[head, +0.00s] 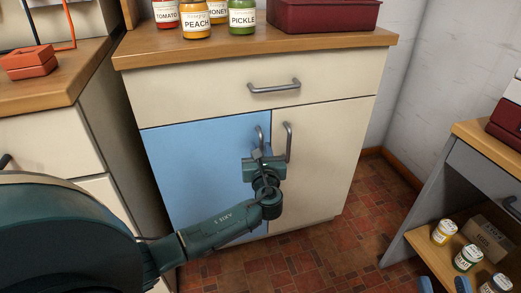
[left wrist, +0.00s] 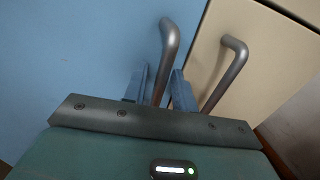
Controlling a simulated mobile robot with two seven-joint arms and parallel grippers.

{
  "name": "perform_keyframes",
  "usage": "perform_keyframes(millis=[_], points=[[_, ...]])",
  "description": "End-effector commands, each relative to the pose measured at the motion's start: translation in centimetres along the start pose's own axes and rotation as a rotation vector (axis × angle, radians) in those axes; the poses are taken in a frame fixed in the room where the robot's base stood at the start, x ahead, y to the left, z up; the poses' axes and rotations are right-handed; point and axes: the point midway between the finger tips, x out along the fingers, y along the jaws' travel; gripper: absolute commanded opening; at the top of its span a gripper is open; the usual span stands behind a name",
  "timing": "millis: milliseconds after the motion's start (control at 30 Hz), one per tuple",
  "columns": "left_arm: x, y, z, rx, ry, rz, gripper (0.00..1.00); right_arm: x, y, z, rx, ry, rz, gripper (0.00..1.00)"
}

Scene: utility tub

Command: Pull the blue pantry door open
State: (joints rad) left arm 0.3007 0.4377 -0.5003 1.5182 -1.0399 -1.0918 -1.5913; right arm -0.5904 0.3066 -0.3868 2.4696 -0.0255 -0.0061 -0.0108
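The blue pantry door (head: 196,168) is the left lower door of the cream cabinet and looks closed, flush with the front. Its grey bar handle (head: 260,136) is near its right edge. My left gripper (head: 262,158) is at this handle. In the left wrist view my left gripper (left wrist: 160,88) has its two blue fingers on either side of the handle (left wrist: 167,45), with a narrow gap showing, so it looks open around the bar. At the lower right of the head view, two blue fingertips of my right gripper (head: 444,285) stand apart, with nothing seen between them.
The cream door's handle (head: 288,142) is close to the right of the blue door's handle. A drawer handle (head: 274,87) is above. Jars (head: 197,20) and a dark red box (head: 322,14) stand on top. A grey shelf unit (head: 482,175) is at right; tiled floor (head: 325,245) lies between.

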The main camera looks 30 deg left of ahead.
Motion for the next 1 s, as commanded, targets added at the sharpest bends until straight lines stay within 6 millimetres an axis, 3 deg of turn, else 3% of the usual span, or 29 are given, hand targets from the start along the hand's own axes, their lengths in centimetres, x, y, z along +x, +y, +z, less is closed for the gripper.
perform_keyframes(millis=[400,1000], points=[[0.00,0.00,0.00,0.000,0.000,0.000,0.00,-0.14,-0.06,0.52,0.002,-0.013,0.000,0.36],[-0.26,-0.40,0.09,0.002,0.001,-0.024,0.00,-0.05,0.04,0.15,-0.007,-0.012,0.002,0.36]])
